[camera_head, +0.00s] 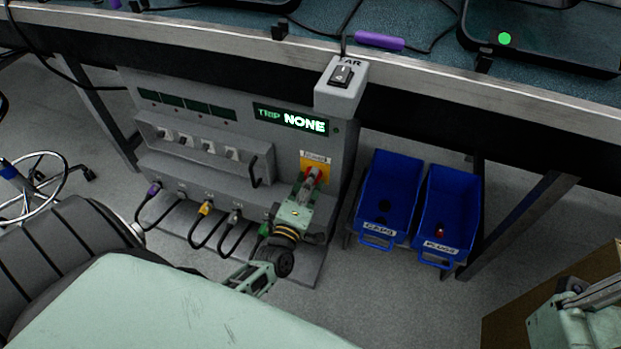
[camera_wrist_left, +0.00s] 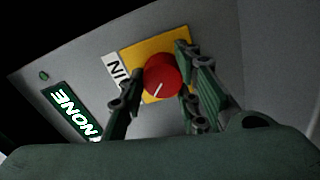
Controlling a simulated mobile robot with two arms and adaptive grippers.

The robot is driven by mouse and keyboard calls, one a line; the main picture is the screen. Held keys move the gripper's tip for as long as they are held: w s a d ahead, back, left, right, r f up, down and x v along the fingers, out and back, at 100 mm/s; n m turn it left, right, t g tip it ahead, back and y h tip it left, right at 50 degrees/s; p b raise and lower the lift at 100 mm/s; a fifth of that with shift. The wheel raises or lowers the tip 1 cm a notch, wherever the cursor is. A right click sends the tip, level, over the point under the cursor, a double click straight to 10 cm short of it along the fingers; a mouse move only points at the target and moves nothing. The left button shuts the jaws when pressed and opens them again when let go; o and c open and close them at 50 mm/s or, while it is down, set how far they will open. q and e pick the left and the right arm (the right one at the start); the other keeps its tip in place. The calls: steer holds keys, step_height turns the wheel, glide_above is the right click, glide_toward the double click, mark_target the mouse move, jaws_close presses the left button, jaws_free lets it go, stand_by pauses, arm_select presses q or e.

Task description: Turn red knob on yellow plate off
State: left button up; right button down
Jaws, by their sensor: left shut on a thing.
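The red knob (camera_wrist_left: 163,75) sits on a yellow plate (camera_wrist_left: 132,54) on the grey cabinet's front in the left wrist view. A white pointer line on the knob runs toward the lower left. In the head view the knob (camera_head: 312,175) is partly covered, with the yellow plate (camera_head: 305,163) around it. My left gripper (camera_head: 308,183) reaches up to the knob; in the left wrist view its fingers (camera_wrist_left: 160,92) stand on both sides of the knob, shut on it. At the right edge part of my right arm (camera_head: 575,318) shows, its fingertips not clear.
The grey cabinet (camera_head: 235,140) has a display (camera_head: 291,119) reading "TRIP NONE", and several plugs with cables along its lower front. A switch box (camera_head: 341,87) juts out above. Two blue bins (camera_head: 390,195) stand to the right. The table edge (camera_head: 215,37) overhangs the cabinet.

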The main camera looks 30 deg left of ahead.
arm_select(q)
steer(key=shift+w+r+n, duration=0.1)
steer(key=shift+r+n, duration=0.2)
steer(key=shift+r, duration=0.05)
stand_by(0.3)
steer(key=o, duration=1.1)
steer(key=shift+c, duration=0.2)
steer(key=shift+f, duration=0.1)
steer(key=shift+f, duration=0.1)
steer(key=shift+s+d, duration=0.15)
steer(key=shift+s, duration=0.4)
steer(key=v, duration=1.1)
steer(key=shift+d, duration=0.1)
